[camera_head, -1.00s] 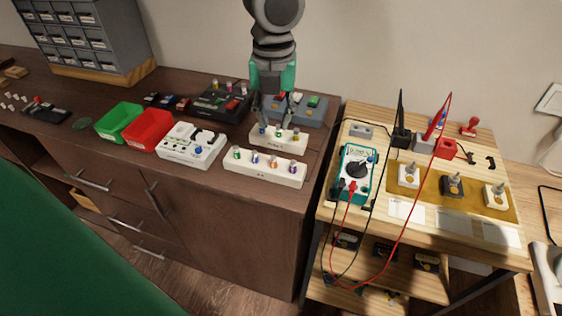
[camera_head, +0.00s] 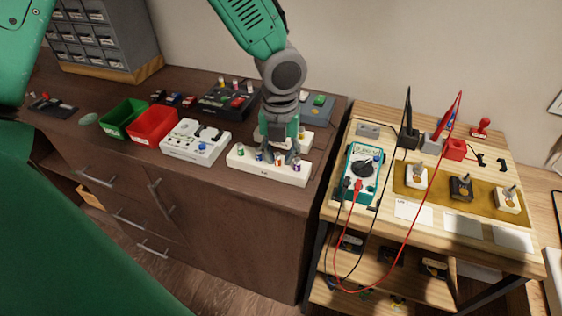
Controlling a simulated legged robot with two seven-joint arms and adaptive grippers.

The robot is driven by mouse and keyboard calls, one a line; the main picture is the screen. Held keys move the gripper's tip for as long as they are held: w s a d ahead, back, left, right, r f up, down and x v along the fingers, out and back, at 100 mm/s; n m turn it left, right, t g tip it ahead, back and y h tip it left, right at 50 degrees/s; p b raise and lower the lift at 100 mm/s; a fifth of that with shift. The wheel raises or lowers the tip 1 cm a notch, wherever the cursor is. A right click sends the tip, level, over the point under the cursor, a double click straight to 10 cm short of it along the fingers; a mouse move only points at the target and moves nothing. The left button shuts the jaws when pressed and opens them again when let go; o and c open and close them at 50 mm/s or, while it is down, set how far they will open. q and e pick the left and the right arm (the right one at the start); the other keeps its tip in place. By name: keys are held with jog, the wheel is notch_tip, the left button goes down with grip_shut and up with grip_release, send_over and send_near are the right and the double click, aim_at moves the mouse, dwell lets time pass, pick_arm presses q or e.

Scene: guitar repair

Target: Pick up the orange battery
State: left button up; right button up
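The orange battery (camera_head: 279,160) stands upright in a white holder block (camera_head: 250,168) near the front edge of the dark cabinet top. A green battery (camera_head: 240,151) and a blue battery (camera_head: 259,155) stand to its left, and a purple battery (camera_head: 297,165) to its right. My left gripper (camera_head: 281,156) points down over this holder, with its fingers apart around the orange battery's position. The fingers partly cover the battery, and I cannot tell whether they touch it. My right gripper is not in view.
A second white holder (camera_head: 306,140) stands just behind, partly hidden by my gripper. A white device (camera_head: 195,142), red bin (camera_head: 153,126) and green bin (camera_head: 122,117) are to the left. A wooden table (camera_head: 385,230) with a multimeter (camera_head: 363,172) is to the right.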

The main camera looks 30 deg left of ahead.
aim_at(277, 153)
pick_arm(q)
jog(key=shift+a, duration=0.2)
grip_shut()
jog(key=shift+a, duration=0.25)
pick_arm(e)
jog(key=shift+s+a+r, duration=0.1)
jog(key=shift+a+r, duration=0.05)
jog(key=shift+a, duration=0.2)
pick_arm(q)
jog(key=shift+d+r, duration=0.1)
jog(key=shift+r, duration=0.25)
notch_tip(277, 153, up, 9)
jog(key=shift+f+p, duration=0.15)
jog(key=shift+p, duration=0.75)
jog(key=shift+r, duration=0.35)
notch_tip(277, 153, up, 4)
jog(key=p, duration=0.5)
jog(key=shift+f, duration=0.1)
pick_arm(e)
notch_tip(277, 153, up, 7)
